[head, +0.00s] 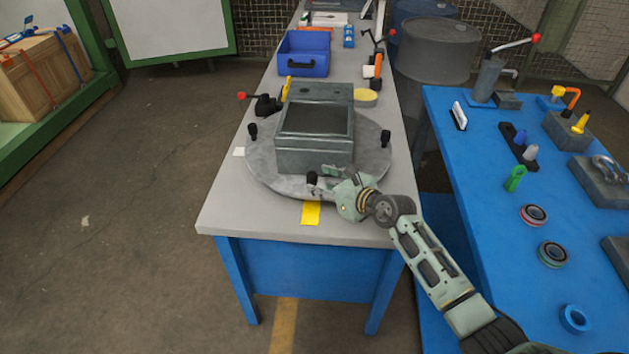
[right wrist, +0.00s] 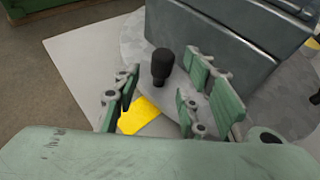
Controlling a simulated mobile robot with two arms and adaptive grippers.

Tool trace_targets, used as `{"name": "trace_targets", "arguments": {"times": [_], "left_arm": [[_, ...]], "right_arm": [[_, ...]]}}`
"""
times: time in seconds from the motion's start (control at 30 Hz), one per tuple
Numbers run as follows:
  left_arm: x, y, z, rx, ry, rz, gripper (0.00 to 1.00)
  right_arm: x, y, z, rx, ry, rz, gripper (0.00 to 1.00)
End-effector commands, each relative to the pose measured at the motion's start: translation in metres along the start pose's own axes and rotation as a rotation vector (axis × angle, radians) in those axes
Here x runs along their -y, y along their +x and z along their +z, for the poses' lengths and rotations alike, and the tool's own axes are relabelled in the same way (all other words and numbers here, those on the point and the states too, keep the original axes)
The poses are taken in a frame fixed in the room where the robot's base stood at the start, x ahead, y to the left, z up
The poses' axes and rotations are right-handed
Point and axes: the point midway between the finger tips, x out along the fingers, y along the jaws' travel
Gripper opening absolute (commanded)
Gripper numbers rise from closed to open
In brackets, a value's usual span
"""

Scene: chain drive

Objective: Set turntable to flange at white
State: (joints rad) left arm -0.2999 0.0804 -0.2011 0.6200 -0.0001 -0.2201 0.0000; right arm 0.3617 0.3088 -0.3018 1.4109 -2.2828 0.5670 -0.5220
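The turntable (head: 262,165) is a round grey plate on the grey-topped table, with black upright knobs around its rim. A grey metal housing (head: 313,160) with a dark top opening stands on it. I cannot tell which side bears the flange. A white mark (head: 239,152) lies on the table left of the plate; a yellow mark (head: 311,213) lies in front. My right gripper (head: 325,176) is at the front rim. In the right wrist view its spread fingers (right wrist: 163,88) are on either side of the front black knob (right wrist: 162,66); contact is not visible. My left gripper is out of view.
A black clamp with a red-tipped lever (head: 264,104) stands behind the plate's left rim. A blue bin (head: 304,55) is farther back. A blue table (head: 480,150) with several parts stands right, across a narrow gap. The table's front left corner is clear.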

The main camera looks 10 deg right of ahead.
Motion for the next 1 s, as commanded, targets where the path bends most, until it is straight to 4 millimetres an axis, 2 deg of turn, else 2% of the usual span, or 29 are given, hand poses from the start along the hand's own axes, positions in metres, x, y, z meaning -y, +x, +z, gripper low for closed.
{"name": "trace_targets", "arguments": {"times": [0.1,0.3,0.7,1.0], "left_arm": [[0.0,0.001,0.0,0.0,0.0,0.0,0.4],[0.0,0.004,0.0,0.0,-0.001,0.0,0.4],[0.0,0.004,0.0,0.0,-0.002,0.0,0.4],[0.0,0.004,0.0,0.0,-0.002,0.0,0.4]], "right_arm": [[-0.001,0.018,0.001,0.0,0.002,0.0,0.38],[0.0,0.036,0.0,0.002,0.003,0.0,0.38],[-0.001,0.041,0.0,0.002,0.002,0.0,0.37],[-0.001,0.041,0.0,0.001,0.002,0.001,0.11]]}}
